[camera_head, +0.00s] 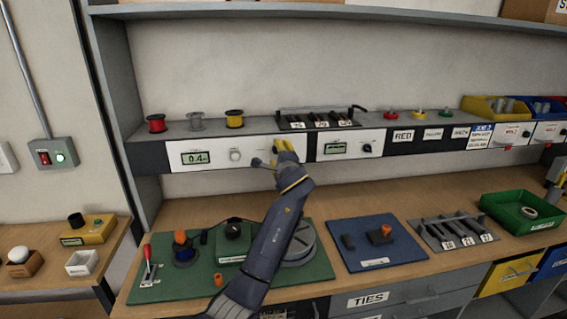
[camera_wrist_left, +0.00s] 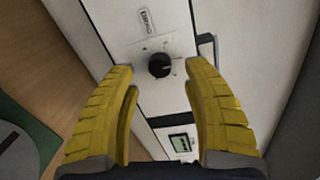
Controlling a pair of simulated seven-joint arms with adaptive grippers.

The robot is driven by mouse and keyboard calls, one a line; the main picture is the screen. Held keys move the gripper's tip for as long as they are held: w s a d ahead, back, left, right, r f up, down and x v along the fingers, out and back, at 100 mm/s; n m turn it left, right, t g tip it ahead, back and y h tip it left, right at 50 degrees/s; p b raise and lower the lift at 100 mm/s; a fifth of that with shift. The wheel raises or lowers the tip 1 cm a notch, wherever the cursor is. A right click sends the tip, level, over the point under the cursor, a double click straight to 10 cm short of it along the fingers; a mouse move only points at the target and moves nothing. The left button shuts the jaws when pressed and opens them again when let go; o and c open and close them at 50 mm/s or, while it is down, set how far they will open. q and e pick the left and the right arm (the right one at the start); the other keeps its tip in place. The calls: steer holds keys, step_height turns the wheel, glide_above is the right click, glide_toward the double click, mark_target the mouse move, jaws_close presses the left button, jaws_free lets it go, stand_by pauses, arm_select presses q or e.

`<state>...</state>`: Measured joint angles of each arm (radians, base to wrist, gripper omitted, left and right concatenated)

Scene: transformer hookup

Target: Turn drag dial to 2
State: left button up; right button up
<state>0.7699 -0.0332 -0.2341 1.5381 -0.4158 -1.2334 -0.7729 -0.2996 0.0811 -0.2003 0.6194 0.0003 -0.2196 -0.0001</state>
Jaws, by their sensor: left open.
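A round black dial (camera_wrist_left: 159,65) sits on a white panel in the left wrist view, with a small label (camera_wrist_left: 147,22) above it, too blurred to read. My left gripper (camera_wrist_left: 160,92) is open, its yellow fingers either side of the line to the dial. The fingers do not appear to touch it. In the head view the left gripper (camera_head: 287,152) is at the shelf front, by the right end of the left white panel (camera_head: 205,163), partly covering it. That panel has a display reading about 0.4 (camera_head: 195,158) and a pale knob (camera_head: 235,155). My right gripper is not in view.
A second panel right of the gripper has a display (camera_head: 335,148) and a black knob (camera_head: 367,148). Spools, including a yellow one (camera_head: 234,119), and a rack (camera_head: 320,118) stand on the shelf above. Below are a green mat (camera_head: 150,288) and a blue mat (camera_head: 350,262).

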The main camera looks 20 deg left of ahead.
arm_select(q)
steer(key=v, duration=0.9)
steer(key=shift+s, duration=0.2)
steer(key=shift+d, duration=0.15)
